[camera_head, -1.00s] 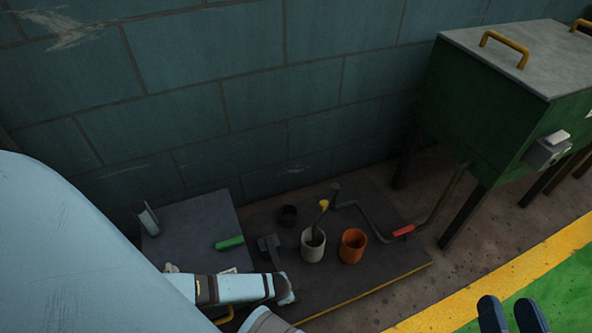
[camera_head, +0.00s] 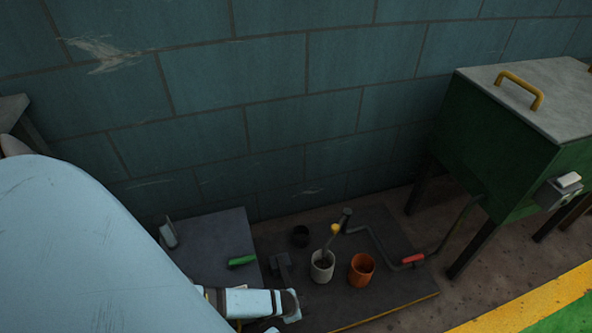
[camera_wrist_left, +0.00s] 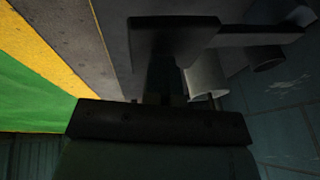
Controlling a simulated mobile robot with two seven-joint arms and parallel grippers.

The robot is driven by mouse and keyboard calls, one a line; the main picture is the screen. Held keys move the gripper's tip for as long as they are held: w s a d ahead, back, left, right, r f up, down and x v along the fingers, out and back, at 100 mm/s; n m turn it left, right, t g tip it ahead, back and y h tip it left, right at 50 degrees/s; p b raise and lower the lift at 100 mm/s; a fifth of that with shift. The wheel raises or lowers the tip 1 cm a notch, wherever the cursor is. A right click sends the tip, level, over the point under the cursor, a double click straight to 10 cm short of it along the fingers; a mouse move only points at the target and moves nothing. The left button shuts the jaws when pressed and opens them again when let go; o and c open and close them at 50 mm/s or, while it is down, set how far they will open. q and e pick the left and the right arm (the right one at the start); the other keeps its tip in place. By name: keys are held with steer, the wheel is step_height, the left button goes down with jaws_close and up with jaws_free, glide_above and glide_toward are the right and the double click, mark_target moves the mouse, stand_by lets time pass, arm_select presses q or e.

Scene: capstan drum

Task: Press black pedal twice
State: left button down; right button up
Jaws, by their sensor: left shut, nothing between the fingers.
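The black pedal (camera_head: 281,262) shows as a small dark plate on a stem, left of the pale cup. In the left wrist view a broad dark plate, which looks like the pedal (camera_wrist_left: 175,32), is right in front of my left gripper (camera_wrist_left: 165,82). My left gripper is shut and empty, its fingers dark against it. I cannot tell whether they touch the pedal or whether it is pushed down. In the head view my left wrist hides the fingers and the pedal's near end. My right gripper is out of view.
A pale cup (camera_head: 322,268), an orange cup (camera_head: 361,270) and a black cup (camera_head: 300,236) stand right of the pedal. A green handle (camera_head: 242,261) is to its left. A red-gripped crank (camera_head: 413,259) and green cabinet (camera_head: 500,135) are farther right. The tiled wall (camera_head: 250,120) is behind.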

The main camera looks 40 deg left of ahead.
arm_select(q)
steer(key=p+v, duration=0.2)
steer(key=v, duration=0.3)
steer(key=shift+s, duration=0.15)
steer(key=shift+p+v, duration=0.95)
steer(key=shift+v, duration=0.9)
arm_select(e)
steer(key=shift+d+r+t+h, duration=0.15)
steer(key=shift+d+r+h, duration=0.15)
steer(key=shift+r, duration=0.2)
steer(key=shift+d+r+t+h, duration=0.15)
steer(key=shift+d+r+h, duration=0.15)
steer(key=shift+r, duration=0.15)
arm_select(q)
steer(key=shift+d, duration=0.15)
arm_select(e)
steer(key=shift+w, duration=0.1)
arm_select(q)
steer(key=shift+s, duration=0.1)
